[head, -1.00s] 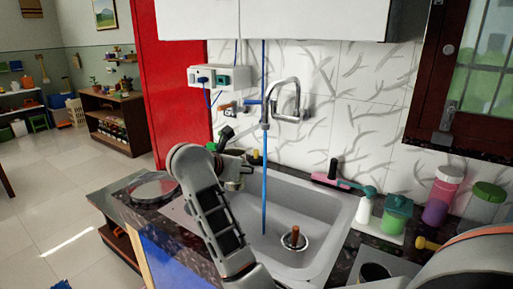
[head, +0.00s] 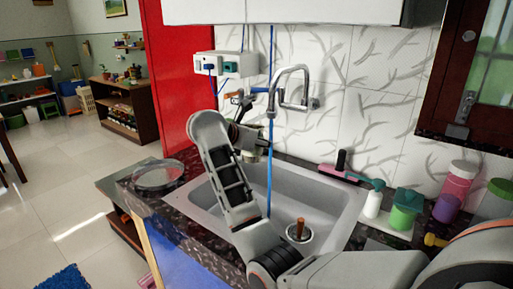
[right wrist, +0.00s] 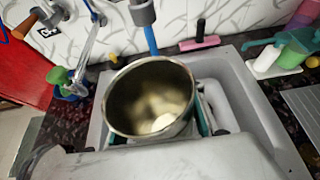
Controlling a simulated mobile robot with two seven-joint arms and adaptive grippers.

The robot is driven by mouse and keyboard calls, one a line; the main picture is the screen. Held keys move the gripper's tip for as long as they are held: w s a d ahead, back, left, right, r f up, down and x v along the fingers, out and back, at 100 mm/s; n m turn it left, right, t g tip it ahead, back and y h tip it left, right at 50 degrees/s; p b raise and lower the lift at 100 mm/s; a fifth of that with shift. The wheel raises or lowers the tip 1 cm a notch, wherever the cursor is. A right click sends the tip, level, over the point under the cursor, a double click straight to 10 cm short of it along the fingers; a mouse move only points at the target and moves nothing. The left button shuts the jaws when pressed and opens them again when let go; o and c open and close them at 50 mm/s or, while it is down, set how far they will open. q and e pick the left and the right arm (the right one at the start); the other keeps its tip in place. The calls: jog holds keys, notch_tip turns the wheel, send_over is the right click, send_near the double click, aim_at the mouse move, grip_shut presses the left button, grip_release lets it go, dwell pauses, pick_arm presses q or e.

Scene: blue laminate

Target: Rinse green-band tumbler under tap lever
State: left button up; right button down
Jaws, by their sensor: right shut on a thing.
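The metal tumbler (right wrist: 150,97) shows its open mouth to my right wrist camera; its inside looks pale and brassy. In the head view the tumbler (head: 252,157) is small and partly covered. My right gripper (head: 253,144) is shut on it, above the left part of the sink. The green band cannot be made out clearly. The chrome tap (head: 292,82) curves out from the wall with a blue lever (head: 259,90) at its left. A blue stream (head: 269,185) falls from the spout into the sink, just right of the tumbler. My left gripper is out of view.
The grey sink (head: 335,208) holds a drain piece with a brown knob (head: 299,231). A white soap bottle (head: 372,205), green dispenser (head: 405,210) and pink jar (head: 452,190) stand to the right. A glass-like round dish (head: 158,176) lies on the left counter.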

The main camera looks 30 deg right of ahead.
jog(key=w+d+f+b, duration=0.1)
jog(key=w+d+b, duration=0.3)
jog(key=d, duration=0.5)
jog(key=shift+f+b, duration=0.2)
jog(key=shift+b, duration=0.15)
dwell(2.1)
jog(key=shift+a, duration=0.15)
dwell(1.3)
jog(key=s+a+p, duration=0.3)
jog(key=a, duration=0.5)
jog(key=shift+s, duration=0.35)
dwell(0.6)
